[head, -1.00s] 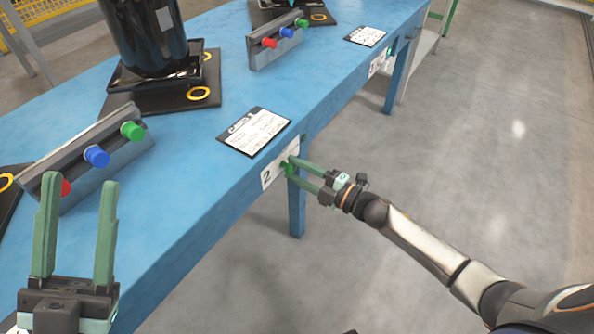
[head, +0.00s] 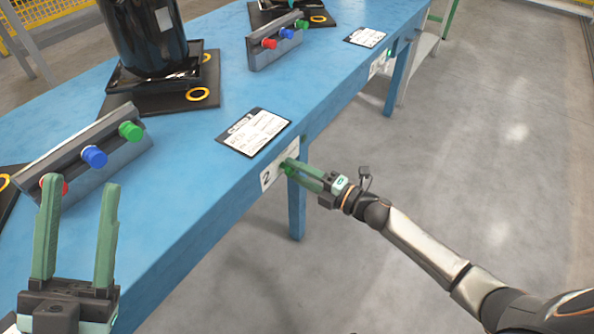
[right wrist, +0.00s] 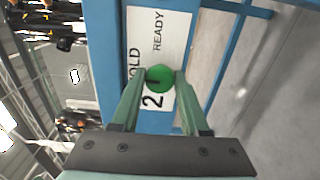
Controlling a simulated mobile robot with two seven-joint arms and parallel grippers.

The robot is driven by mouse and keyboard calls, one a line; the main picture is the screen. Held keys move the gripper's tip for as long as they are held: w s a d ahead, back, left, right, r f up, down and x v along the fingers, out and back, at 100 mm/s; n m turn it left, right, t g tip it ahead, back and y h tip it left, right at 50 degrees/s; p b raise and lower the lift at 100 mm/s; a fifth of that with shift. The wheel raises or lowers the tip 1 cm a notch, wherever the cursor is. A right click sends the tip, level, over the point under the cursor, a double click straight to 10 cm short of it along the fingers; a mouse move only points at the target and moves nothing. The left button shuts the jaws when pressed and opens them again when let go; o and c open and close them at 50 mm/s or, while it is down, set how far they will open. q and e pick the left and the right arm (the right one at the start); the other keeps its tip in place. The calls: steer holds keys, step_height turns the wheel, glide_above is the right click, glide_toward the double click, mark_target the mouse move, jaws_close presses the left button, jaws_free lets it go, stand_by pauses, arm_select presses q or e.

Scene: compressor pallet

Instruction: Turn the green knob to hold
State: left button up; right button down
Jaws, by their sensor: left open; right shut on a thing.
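The green knob (right wrist: 160,79) sits on a white label plate (right wrist: 157,48) on the blue table's front edge. In the right wrist view the plate reads READY, a partly covered word ending in OLD, and 2. My right gripper (head: 288,168) is shut on the knob, one finger on each side. In the head view the fingers mostly hide the knob. A dark mark shows on the knob's face, but I cannot tell clearly which word it points to. My left gripper (head: 82,183) is open and empty, in front of the near button box.
The blue table (head: 215,185) carries a near box (head: 85,160) with red, blue and green buttons, a black compressor (head: 145,35), a written card (head: 254,132) and a similar far box (head: 277,45). Another plate (head: 380,61) is farther along the edge. The floor at right is clear.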

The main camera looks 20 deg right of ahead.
steer(key=shift+c, duration=2.2)
jaws_free()
steer(key=shift+s+d, duration=0.1)
steer(key=p+v, duration=0.2)
steer(key=v, duration=1)
steer(key=shift+s, duration=0.15)
steer(key=shift+d, duration=0.15)
